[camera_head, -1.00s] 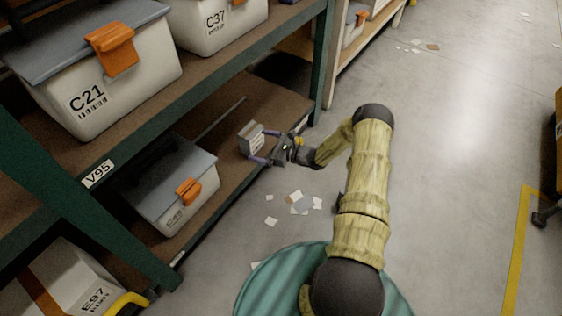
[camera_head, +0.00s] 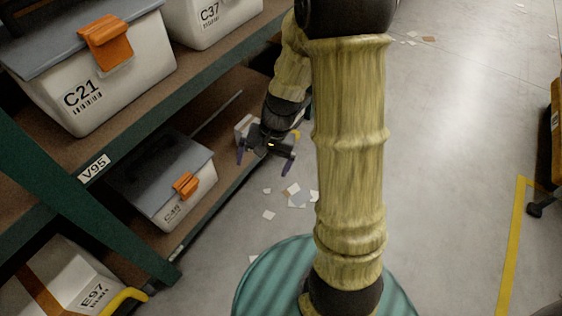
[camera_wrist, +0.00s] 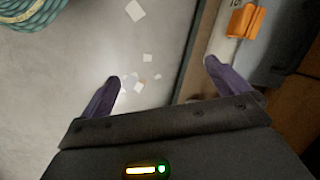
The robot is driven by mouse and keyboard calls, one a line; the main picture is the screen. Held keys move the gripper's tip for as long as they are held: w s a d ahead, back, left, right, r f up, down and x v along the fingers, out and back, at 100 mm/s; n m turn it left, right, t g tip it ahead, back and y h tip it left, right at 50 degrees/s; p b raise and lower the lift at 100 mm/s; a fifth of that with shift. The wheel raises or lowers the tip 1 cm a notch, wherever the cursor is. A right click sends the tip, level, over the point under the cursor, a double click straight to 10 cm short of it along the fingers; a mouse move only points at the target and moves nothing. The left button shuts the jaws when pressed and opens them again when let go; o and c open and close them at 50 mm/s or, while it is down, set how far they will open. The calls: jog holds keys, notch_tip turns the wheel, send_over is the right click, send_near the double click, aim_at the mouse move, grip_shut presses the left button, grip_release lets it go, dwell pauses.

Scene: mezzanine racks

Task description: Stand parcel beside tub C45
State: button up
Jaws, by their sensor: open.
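The parcel (camera_head: 241,124) is a small pale box on the lower shelf board, right of the tub and apart from it. My arm and gripper hide most of it, and I cannot see it in the wrist view. Tub C45 (camera_head: 190,206) is white with a grey lid and an orange latch, on the same lower shelf; its label is small and blurred. Part of the tub shows at the upper right of the wrist view (camera_wrist: 273,42). My gripper (camera_head: 265,164) is open and empty in front of the shelf edge; its spread purple fingers also show in the wrist view (camera_wrist: 162,72).
A green upright (camera_head: 85,190) stands left of the tub. The upper shelf holds tubs C21 (camera_head: 128,88) and C37 (camera_head: 235,18) above. Paper scraps (camera_head: 292,189) lie on the floor. Box E97 (camera_head: 62,265) sits at the lower left.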

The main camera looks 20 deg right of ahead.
jog(key=s+d+r+n+t+h, duration=0.2)
jog(key=s+r+n+t+h, duration=0.1)
jog(key=s+r+n, duration=0.2)
notch_tip(320, 180, up, 2)
jog(key=shift+s+d+r+n, duration=0.15)
jog(key=shift+s+n, duration=0.15)
jog(key=shift+s, duration=0.6)
